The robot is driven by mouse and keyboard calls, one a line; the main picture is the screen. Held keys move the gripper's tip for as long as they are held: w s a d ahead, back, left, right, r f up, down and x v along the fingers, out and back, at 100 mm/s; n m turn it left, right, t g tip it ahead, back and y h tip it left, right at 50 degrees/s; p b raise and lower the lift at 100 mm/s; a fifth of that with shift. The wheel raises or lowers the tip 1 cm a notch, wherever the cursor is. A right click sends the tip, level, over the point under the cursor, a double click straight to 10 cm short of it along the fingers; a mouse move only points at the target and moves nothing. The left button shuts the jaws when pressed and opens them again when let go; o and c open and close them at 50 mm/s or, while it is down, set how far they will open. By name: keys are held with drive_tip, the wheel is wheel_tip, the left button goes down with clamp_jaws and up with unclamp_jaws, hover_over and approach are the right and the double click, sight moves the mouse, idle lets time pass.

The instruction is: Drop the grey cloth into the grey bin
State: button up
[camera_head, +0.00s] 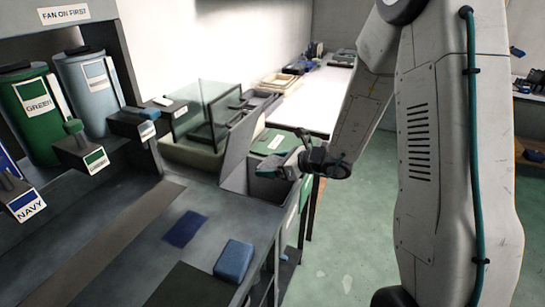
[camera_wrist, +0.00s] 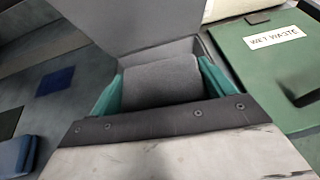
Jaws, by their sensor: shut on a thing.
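My gripper (camera_head: 278,168) reaches over the far right end of the counter. In the wrist view its teal fingers (camera_wrist: 160,88) are shut on the grey cloth (camera_wrist: 160,78), which looks like a folded block. The grey bin's raised grey lid or panel (camera_head: 238,150) stands just left of my gripper, and it also shows in the wrist view (camera_wrist: 140,25). The cloth is over or at the bin's opening, in front of this panel. The bin's inside is mostly hidden by the cloth and fingers, so its depth relative to the rim cannot be told.
A green lid marked WET WASTE (camera_wrist: 265,75) lies right of the grey bin. A navy square (camera_head: 185,228) and a blue block (camera_head: 234,260) lie on the counter. A glass-walled box (camera_head: 205,115) stands behind left. Green and light-blue canisters stand at left. Floor at right is clear.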

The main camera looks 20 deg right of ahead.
drive_tip(key=shift+f, duration=0.4)
drive_tip(key=o, duration=0.9)
drive_tip(key=v, duration=0.7)
drive_tip(key=shift+s+d+r, duration=0.1)
drive_tip(key=shift+s+d, duration=0.2)
